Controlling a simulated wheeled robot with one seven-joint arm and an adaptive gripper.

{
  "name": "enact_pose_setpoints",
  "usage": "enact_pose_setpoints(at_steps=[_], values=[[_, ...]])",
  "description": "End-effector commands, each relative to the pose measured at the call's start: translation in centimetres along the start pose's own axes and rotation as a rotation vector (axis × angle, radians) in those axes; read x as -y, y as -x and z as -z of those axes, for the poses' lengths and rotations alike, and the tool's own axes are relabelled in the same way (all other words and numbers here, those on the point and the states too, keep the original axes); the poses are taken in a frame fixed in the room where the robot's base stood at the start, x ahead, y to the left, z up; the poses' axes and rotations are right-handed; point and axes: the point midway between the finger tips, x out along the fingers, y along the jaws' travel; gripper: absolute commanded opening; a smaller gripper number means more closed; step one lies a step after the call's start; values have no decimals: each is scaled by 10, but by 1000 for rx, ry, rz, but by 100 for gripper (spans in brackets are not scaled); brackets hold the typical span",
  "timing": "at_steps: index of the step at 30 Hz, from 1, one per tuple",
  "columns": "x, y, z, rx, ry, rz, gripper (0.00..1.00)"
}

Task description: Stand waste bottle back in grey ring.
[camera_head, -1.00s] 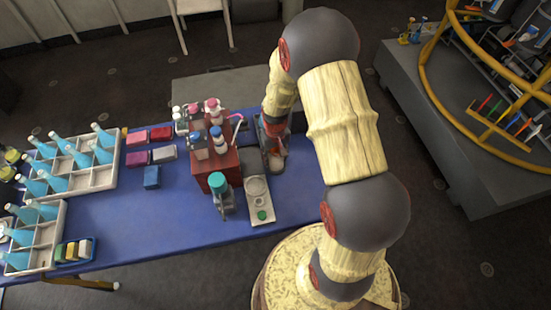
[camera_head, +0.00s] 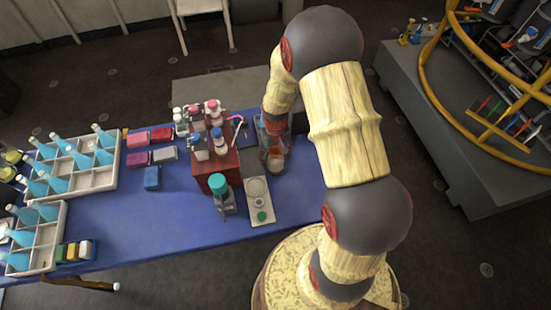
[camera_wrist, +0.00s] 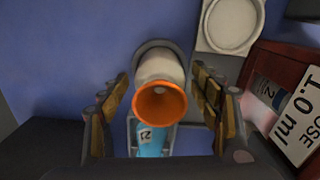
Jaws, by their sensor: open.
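The waste bottle (camera_wrist: 160,72), pale with a wide orange funnel-like mouth (camera_wrist: 160,104), is between my fingers in the wrist view. A grey ring (camera_wrist: 143,50) shows around its far end; I cannot tell how deep the bottle sits in it. My gripper (camera_wrist: 160,110) is open, with one finger on each side of the bottle and visible gaps between. In the head view my gripper (camera_head: 273,150) is low over the table beside the red box, and the bottle is mostly hidden there.
A red box (camera_head: 217,168) with several small bottles stands just left of my gripper. A scale-like grey plate (camera_head: 258,208) and a teal-capped bottle (camera_head: 219,184) stand in front. White racks (camera_head: 97,180) of blue bottles stand at the left. The middle of the blue table (camera_head: 150,225) is clear.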

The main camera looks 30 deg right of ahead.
Motion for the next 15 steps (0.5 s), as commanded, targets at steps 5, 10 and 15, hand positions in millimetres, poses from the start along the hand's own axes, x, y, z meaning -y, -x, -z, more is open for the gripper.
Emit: enact_pose_setpoints(at_steps=[5, 10, 15], values=[[0, 42, 1, -4, 0, 0, 64], [0, 75, 1, -4, 0, 0, 64], [0, 96, 1, -3, 0, 0, 64]])
